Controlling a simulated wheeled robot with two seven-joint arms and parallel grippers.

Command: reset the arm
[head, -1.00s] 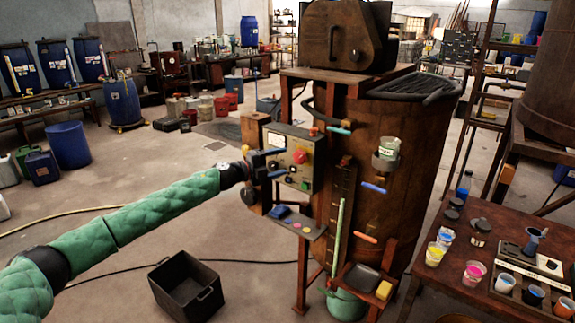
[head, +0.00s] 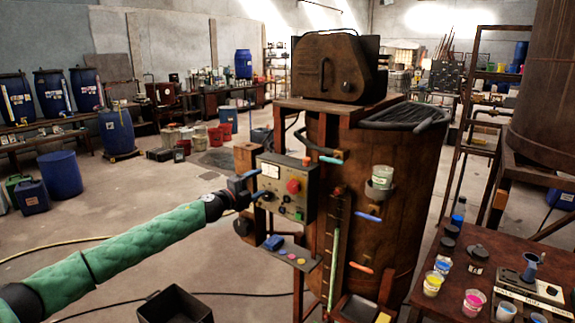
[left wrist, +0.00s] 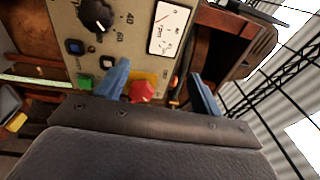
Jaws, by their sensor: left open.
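My left arm, in a green quilted sleeve, reaches in from the left in the head view. My left gripper (head: 253,186) is at the left side of the control panel (head: 279,204) on the brown vat (head: 405,195). In the left wrist view the two blue fingers (left wrist: 160,92) are spread apart with nothing held between them. The red button (left wrist: 142,92) on its yellow plate shows between and beyond them. The panel also carries a black dial (left wrist: 97,14), a white gauge (left wrist: 170,28) and small blue, white and green buttons. My right gripper is not seen.
A small shelf (head: 291,257) with a blue item sits below the panel. A black crate (head: 175,306) stands on the floor at the front. A table (head: 450,293) with paint cups is at the right.

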